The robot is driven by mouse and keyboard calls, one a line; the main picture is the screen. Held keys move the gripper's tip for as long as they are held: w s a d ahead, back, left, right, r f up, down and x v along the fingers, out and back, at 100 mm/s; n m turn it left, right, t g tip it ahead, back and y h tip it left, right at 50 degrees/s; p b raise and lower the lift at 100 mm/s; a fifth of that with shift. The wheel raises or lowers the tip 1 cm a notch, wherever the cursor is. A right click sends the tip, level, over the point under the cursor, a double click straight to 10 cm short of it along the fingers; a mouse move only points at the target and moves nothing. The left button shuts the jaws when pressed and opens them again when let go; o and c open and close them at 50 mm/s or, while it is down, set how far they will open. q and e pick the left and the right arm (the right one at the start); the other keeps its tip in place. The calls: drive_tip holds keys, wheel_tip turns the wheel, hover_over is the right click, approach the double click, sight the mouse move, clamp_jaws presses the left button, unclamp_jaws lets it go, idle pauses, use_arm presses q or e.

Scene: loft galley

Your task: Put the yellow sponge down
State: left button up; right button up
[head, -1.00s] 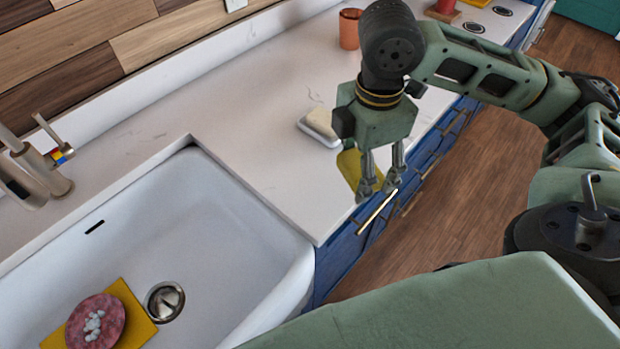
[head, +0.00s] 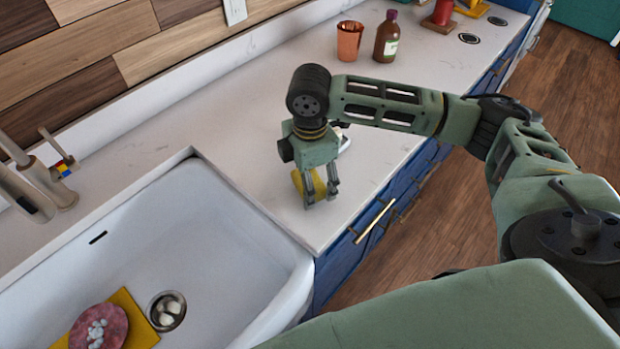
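The yellow sponge (head: 297,183) is at the fingers of my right gripper (head: 320,197), partly hidden behind them. My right gripper points down over the white counter (head: 245,130), to the right of the sink, and looks shut on the sponge. The fingertips are very low over the counter. I cannot tell whether the sponge touches it. My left gripper is not in view.
The white sink (head: 210,230) holds a yellow square (head: 140,318) under a pink round thing (head: 82,332). A white soap dish (head: 344,143) is partly hidden behind my gripper. A copper cup (head: 349,42) and brown bottle (head: 386,40) stand farther back.

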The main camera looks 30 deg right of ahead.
drive_tip(key=shift+f, duration=0.45)
drive_tip(key=o, duration=1)
drive_tip(key=shift+f, duration=0.1)
wheel_tip(320, 180, up, 12)
drive_tip(key=shift+r+b, duration=0.15)
drive_tip(key=shift+b, duration=0.7)
drive_tip(key=shift+s, duration=0.1)
